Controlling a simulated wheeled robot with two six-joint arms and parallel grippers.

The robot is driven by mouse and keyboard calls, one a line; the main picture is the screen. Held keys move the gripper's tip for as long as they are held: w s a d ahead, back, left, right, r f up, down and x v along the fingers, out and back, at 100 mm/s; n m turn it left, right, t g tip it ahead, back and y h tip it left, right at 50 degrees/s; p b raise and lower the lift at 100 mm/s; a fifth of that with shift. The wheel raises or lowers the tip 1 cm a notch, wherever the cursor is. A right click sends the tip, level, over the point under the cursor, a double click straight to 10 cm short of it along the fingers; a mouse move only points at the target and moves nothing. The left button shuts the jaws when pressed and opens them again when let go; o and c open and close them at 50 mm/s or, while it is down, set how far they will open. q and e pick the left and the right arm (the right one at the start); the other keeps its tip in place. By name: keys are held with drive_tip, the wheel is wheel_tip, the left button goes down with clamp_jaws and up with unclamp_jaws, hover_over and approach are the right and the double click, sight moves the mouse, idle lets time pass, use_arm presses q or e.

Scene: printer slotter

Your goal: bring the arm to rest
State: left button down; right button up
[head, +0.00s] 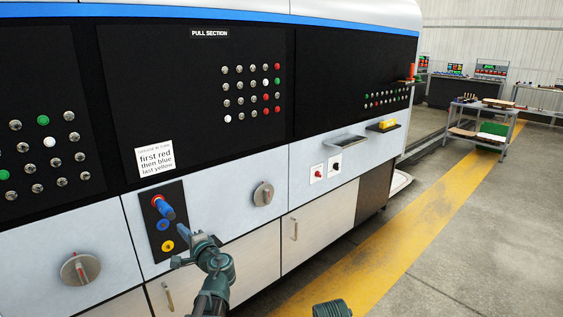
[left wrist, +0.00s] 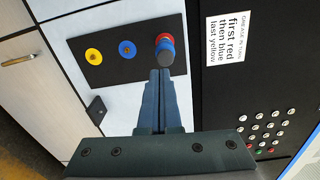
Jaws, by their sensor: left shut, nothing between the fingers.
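A black plate (head: 153,232) on the machine front carries a red fitting (head: 157,200), a blue fitting (head: 162,225) and a yellow fitting (head: 167,246). A blue cylinder (head: 166,210) with a grey end sticks out in front of the red fitting; it also shows in the left wrist view (left wrist: 166,50). My left gripper (head: 184,231) is shut and empty in front of the plate. In the left wrist view, its closed fingertips (left wrist: 161,72) appear just below the cylinder's grey end; I cannot tell whether they touch it.
A sign (head: 155,158) above the plate reads "first red then blue last yellow". A grey knob (head: 263,194) and a cabinet handle (head: 294,229) stick out nearby. A shelf (head: 346,141) protrudes farther right. The floor with a yellow stripe (head: 400,222) is open at right.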

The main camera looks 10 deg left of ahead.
use_arm(q)
drive_tip(key=s+d+f+n+g+h, duration=0.2)
drive_tip(key=s+d+f+g+h, duration=0.1)
drive_tip(key=s+d+f, duration=0.4)
drive_tip(key=s+d+f+n+g+h, duration=0.2)
drive_tip(key=s+d+f+g+h, duration=0.15)
drive_tip(key=d+f, duration=0.4)
drive_tip(key=s+d+f+n+g+h, duration=0.25)
drive_tip(key=s+d+f, duration=0.25)
drive_tip(key=d, duration=0.5)
drive_tip(key=s+d+f+m+g+h, duration=0.1)
drive_tip(key=s+d+g+h, duration=0.2)
drive_tip(key=s+d, duration=0.6)
wheel_tip(320, 180, up, 13)
drive_tip(key=p, duration=1.4)
drive_tip(key=shift+w+r, duration=0.15)
drive_tip(key=shift+w, duration=0.05)
drive_tip(key=shift+a, duration=0.1)
